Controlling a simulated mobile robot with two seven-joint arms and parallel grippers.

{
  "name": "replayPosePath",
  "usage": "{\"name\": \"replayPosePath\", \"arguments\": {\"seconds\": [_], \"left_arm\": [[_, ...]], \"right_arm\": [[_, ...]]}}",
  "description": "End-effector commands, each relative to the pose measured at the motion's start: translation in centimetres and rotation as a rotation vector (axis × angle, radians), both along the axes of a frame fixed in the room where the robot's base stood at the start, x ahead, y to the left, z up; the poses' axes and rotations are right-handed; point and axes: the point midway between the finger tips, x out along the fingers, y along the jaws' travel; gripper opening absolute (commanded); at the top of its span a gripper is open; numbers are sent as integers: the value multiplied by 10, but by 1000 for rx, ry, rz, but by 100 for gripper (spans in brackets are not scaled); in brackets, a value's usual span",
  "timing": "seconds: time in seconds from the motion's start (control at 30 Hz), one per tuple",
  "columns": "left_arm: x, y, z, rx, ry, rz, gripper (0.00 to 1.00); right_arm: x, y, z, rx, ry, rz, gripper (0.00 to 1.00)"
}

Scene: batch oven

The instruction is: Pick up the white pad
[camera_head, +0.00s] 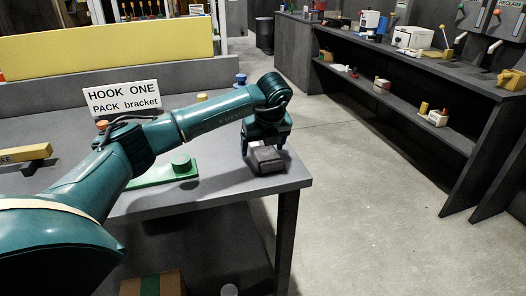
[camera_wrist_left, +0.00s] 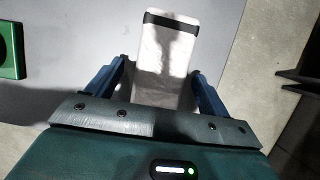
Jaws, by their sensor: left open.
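The white pad (camera_head: 266,160) lies on the grey table near its right front corner and looks grey in shadow. In the left wrist view the pad (camera_wrist_left: 166,48) is whitish with a dark band across its far end. My left gripper (camera_head: 264,146) is directly over the pad, pointing down. In the left wrist view its two blue fingers (camera_wrist_left: 158,70) are apart, one on each side of the pad's near part. Whether they touch it cannot be told. The pad's near end is hidden by the gripper body. My right gripper is not in view.
A green plate with a round knob (camera_head: 180,162) lies left of the pad. A sign (camera_head: 122,98) reading "HOOK ONE PACK bracket" stands behind my left arm. A yellow bar (camera_head: 25,155) is at far left. The table edge is close on the right, with open floor beyond and shelves (camera_head: 400,95).

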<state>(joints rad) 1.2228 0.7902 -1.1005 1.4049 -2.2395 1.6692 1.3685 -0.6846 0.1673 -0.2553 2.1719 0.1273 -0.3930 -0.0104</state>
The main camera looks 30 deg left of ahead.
Motion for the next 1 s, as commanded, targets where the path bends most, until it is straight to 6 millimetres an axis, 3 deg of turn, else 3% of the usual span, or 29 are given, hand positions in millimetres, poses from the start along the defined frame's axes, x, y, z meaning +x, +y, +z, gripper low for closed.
{"name": "replayPosePath", "arguments": {"seconds": [0.13, 0.7, 1.0], "left_arm": [[0, 0, 0, 0, 0, -1, 80], [0, 0, 1, 0, 0, 0, 33], [0, 0, 6, 0, -2, 1, 32]], "right_arm": [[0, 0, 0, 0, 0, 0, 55], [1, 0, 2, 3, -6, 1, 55], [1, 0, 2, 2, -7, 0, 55]]}}
